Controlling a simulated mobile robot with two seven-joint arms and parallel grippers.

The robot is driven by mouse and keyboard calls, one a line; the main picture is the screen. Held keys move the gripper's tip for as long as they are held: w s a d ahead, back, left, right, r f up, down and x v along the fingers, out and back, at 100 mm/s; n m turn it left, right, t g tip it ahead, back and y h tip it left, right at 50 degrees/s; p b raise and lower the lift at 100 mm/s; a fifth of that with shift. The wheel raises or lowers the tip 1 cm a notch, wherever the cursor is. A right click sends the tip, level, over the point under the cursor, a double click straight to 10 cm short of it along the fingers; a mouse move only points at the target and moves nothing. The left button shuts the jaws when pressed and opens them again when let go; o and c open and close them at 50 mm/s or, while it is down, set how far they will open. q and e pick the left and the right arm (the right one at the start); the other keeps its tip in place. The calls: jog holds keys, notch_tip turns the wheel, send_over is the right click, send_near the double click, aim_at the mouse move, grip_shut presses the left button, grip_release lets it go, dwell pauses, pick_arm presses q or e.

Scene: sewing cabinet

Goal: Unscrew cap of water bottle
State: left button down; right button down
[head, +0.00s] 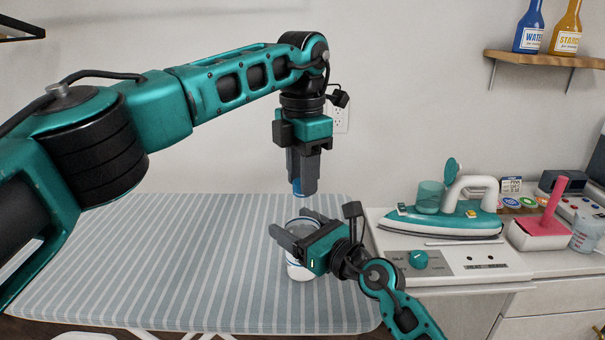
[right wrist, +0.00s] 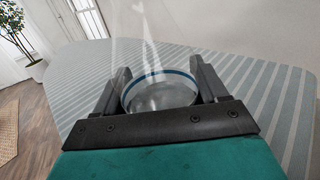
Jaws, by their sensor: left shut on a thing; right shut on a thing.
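The water bottle (head: 302,272) stands upright near the right end of the striped ironing board. It is clear, with a blue ring that also shows in the right wrist view (right wrist: 160,77). My right gripper (head: 292,228) is shut around the bottle's body from the right; its fingers (right wrist: 160,85) flank the bottle. My left gripper (head: 300,188) points straight down above the bottle and is shut on a blue cap (head: 297,187). The fingers hide much of the cap. I cannot tell whether the cap touches the see-through bottle neck.
The ironing board (head: 150,255) is clear left of the bottle. To the right, a teal iron (head: 440,219) rests on a white station (head: 460,260). A pink-handled item (head: 545,225) stands farther right. A wall shelf (head: 545,59) holds blue and yellow bottles.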

pick_arm(q)
jog(key=n, duration=1.4)
jog(key=shift+n, duration=0.3)
jog(key=n, duration=0.3)
jog(key=shift+n, duration=0.3)
jog(key=n, duration=0.3)
jog(key=shift+n, duration=0.3)
jog(key=n, duration=0.3)
jog(key=shift+n, duration=0.3)
jog(key=n, duration=0.4)
jog(key=shift+r, duration=0.1)
jog(key=shift+d, duration=0.1)
jog(key=shift+r, duration=0.15)
jog(key=shift+r, duration=0.95)
